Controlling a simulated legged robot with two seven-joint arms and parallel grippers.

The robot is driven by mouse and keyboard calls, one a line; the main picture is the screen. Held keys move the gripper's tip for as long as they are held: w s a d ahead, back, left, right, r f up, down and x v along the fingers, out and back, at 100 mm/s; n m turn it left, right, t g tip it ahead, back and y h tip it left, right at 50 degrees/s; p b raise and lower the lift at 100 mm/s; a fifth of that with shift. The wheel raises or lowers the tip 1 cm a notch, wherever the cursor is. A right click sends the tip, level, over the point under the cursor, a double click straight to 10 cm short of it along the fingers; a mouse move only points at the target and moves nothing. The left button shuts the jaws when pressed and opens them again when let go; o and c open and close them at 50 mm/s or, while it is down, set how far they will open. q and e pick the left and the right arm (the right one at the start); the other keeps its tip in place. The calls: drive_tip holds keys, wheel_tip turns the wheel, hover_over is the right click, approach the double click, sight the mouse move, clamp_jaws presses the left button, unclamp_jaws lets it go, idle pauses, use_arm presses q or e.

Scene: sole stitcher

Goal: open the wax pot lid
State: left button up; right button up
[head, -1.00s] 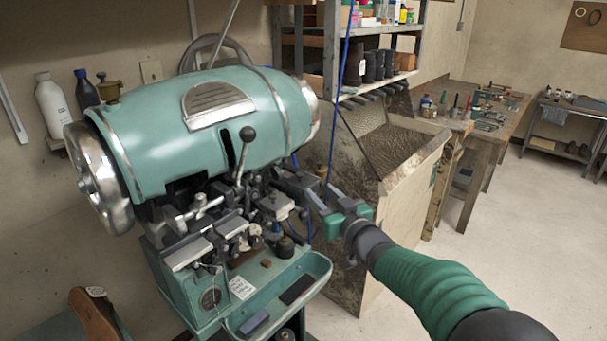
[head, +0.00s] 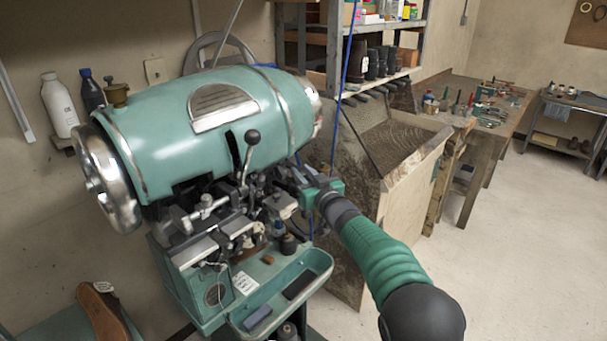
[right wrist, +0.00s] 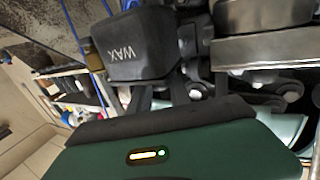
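The wax pot (right wrist: 140,55) is a dark box marked WAX in the right wrist view. In the head view it is small, dark and partly hidden beside the stitcher's mechanism. Its lid edge is hard to make out. My right gripper (head: 303,177) is at the right side of the mechanism, close by the pot. In the right wrist view its two dark fingers (right wrist: 160,96) stand apart and reach to the pot's near edge; their tips are hidden there, so I cannot tell whether they touch it. My left gripper is not in view.
A tray (head: 318,262) lies below. A blue cable (head: 344,70) hangs behind the gripper. A metal-and-wood bin (head: 400,200) is on the right.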

drive_tip(key=shift+a, duration=0.1)
clamp_jaws()
idle(1.0)
